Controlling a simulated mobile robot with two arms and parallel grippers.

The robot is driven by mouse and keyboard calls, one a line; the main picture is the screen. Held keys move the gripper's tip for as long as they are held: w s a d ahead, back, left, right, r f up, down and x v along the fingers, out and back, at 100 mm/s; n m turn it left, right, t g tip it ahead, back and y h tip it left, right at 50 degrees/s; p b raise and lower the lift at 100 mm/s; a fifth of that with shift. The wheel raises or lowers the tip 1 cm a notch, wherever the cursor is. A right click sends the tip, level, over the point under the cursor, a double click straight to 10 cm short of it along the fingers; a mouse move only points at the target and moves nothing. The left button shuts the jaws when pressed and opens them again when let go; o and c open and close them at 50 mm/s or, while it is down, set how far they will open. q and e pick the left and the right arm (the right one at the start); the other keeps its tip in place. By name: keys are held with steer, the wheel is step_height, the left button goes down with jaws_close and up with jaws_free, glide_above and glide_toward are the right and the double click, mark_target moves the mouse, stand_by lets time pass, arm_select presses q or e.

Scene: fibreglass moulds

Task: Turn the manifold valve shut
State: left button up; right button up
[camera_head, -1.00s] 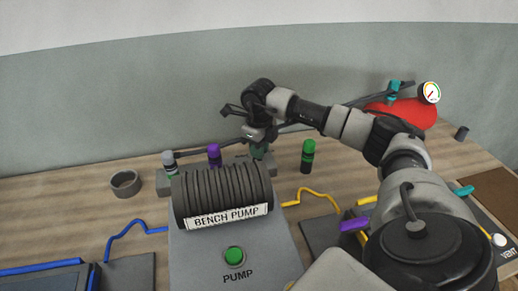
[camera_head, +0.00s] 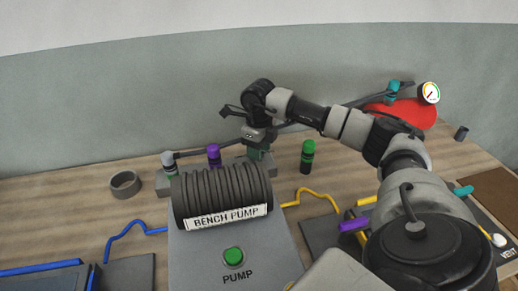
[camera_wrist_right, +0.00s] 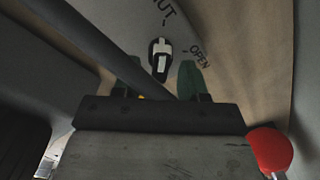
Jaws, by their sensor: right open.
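The grey manifold (camera_head: 162,185) stands behind the bench pump, partly hidden by it. My right gripper (camera_head: 257,150) points down at the manifold's right end, its dark green fingers low over it. In the right wrist view the gripper (camera_wrist_right: 160,76) is open, with one finger on each side of a small black-and-white valve handle (camera_wrist_right: 159,52). I cannot tell whether the fingers touch the handle. Lettering ending in "UT" is above the handle and "OPEN" is to its right. The handle is hidden in the head view. My left gripper is not in view.
The bench pump (camera_head: 222,194) with its green button (camera_head: 234,257) stands in front of the manifold. A red vessel (camera_head: 405,113) and gauge (camera_head: 429,93) are at the back right. A grey ring (camera_head: 125,184) lies left.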

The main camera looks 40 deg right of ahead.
step_height(320, 180, up, 11)
stand_by(0.4)
steer(key=shift+f, duration=0.1)
stand_by(0.3)
